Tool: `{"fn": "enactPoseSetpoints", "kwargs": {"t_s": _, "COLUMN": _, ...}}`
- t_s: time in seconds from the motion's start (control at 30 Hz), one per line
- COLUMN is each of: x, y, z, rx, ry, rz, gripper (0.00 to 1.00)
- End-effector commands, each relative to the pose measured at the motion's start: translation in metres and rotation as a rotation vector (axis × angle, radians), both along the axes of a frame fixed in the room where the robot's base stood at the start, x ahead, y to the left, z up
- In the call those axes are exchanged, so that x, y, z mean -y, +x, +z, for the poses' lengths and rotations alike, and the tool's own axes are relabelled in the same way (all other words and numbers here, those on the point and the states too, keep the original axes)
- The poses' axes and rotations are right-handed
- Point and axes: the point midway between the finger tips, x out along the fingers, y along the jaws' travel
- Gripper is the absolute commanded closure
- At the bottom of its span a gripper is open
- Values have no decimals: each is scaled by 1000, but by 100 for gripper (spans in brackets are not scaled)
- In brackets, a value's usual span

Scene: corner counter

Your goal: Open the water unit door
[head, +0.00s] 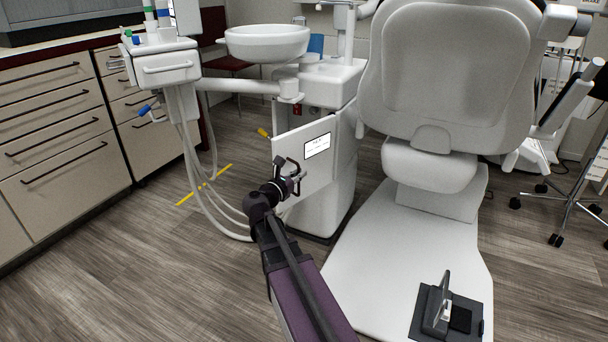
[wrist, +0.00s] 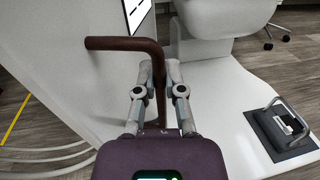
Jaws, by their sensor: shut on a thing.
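The water unit door (head: 300,165) is the white panel with a black-edged label on the side of the white dental unit, left of the chair. In the wrist view, the white door surface (wrist: 75,60) fills the left side. A dark brown bent handle (wrist: 118,43) runs across the middle and down between my fingers. My gripper (wrist: 159,72) is shut on this handle. In the head view, my gripper (head: 290,172) is at the lower front of the door and hides part of it.
Pale hoses (head: 205,195) hang to the left of the door. Drawer cabinets (head: 60,130) line the far left. Wood floor (head: 150,265) is clear at front left.

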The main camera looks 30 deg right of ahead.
Motion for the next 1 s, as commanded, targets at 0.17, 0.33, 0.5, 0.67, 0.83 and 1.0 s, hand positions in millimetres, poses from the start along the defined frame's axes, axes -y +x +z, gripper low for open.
{"fn": "enactPoseSetpoints", "kwargs": {"t_s": 0.17, "x": 1, "y": -2, "z": 0, "rx": 1, "ry": 1, "rz": 0, "gripper": 100}}
{"fn": "enactPoseSetpoints", "kwargs": {"t_s": 0.33, "x": 5, "y": -4, "z": 0, "rx": 0, "ry": 1, "rz": -6, "gripper": 100}}
{"fn": "enactPoseSetpoints", "kwargs": {"t_s": 0.5, "x": 9, "y": -5, "z": 0, "rx": 1, "ry": 0, "rz": -10, "gripper": 66}}
{"fn": "enactPoseSetpoints", "kwargs": {"t_s": 0.67, "x": 12, "y": -5, "z": 0, "rx": 0, "ry": 0, "rz": -14, "gripper": 52}}
{"fn": "enactPoseSetpoints", "kwargs": {"t_s": 0.83, "x": 13, "y": -5, "z": 0, "rx": 0, "ry": 0, "rz": -15, "gripper": 52}}
{"fn": "enactPoseSetpoints", "kwargs": {"t_s": 1.0, "x": 11, "y": -5, "z": 0, "rx": 0, "ry": 0, "rz": -15, "gripper": 52}}
